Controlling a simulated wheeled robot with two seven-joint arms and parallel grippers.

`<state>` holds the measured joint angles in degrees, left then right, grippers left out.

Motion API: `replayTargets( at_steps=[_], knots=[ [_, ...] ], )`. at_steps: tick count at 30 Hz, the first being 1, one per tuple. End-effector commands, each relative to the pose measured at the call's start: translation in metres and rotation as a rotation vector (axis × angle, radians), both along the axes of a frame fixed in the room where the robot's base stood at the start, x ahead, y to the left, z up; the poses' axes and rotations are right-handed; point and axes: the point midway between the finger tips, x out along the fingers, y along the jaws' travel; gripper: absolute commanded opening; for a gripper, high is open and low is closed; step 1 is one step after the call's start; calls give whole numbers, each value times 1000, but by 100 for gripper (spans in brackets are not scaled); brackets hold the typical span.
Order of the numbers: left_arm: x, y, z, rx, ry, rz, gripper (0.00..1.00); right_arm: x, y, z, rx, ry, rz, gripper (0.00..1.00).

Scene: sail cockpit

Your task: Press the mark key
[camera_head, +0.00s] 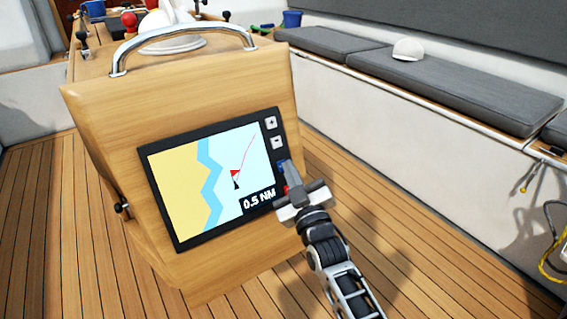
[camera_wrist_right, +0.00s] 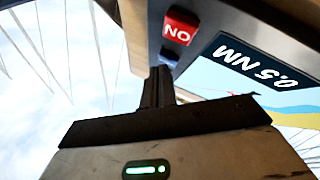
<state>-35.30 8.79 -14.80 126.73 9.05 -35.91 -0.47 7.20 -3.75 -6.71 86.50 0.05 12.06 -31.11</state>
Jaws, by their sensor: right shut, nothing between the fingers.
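The chart plotter (camera_head: 190,236) is set in the sloped face of a wooden console. Its light-coloured plus key (camera_head: 271,122) and minus key (camera_head: 277,142) show clear. Below them is a blue key (camera_head: 282,166), mostly behind my right gripper (camera_head: 287,166), and a red key (camera_head: 286,188) partly hidden by it. In the right wrist view the red key (camera_wrist_right: 180,27) has white letters and the blue key (camera_wrist_right: 169,57) shows no readable label. My right gripper (camera_wrist_right: 159,72) is shut and empty, its tips at the blue key; I cannot tell if they touch. No label reading "mark" is legible. My left gripper is out of view.
The plotter screen (camera_head: 212,178) shows a map and "0.5 NM". A steel handrail (camera_head: 185,33) arches over the console top. A cushioned bench (camera_head: 450,85) with a white cap (camera_head: 408,49) runs along the right. The wooden deck (camera_head: 420,210) between is clear.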

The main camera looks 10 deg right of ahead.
Motion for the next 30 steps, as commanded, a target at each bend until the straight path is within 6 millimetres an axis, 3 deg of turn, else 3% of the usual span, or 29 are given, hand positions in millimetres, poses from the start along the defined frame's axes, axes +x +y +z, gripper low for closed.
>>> replayTargets(
  at_steps=[4,17,30],
  knots=[
    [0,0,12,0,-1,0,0,-7,-2,6,0,1,0,0],
    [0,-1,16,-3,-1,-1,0,-11,-4,8,0,-1,0,0],
    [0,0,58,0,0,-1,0,-46,-17,29,0,0,0,0]
  ],
)
